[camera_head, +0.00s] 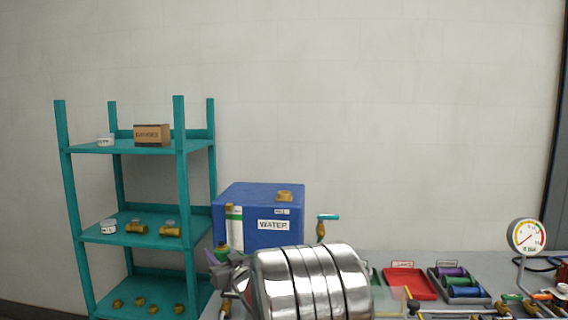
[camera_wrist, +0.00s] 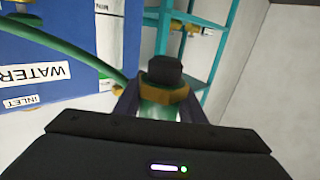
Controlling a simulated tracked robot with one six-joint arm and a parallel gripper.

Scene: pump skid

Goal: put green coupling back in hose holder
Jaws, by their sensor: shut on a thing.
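My gripper (camera_wrist: 160,110) is shut on the green coupling (camera_wrist: 163,98), which has a brass collar, a dark block at its far end and a green part between the fingers. A green hose (camera_wrist: 95,62) shows in the wrist view, curving from the upper left towards the coupling. In the head view my gripper (camera_head: 226,268) is in front of the blue water tank's lower left, with a bit of green and brass at it. My shiny arm hides part of the bench there. I cannot pick out the hose holder in either view.
The blue water tank (camera_head: 258,218) stands behind my gripper, with a teal-handled valve (camera_head: 323,227) at its right. A teal shelf (camera_head: 125,235) with small brass parts is at left. On the bench at right are a red tray (camera_head: 410,283), a grey tray of coloured rolls (camera_head: 463,291) and a gauge (camera_head: 526,237).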

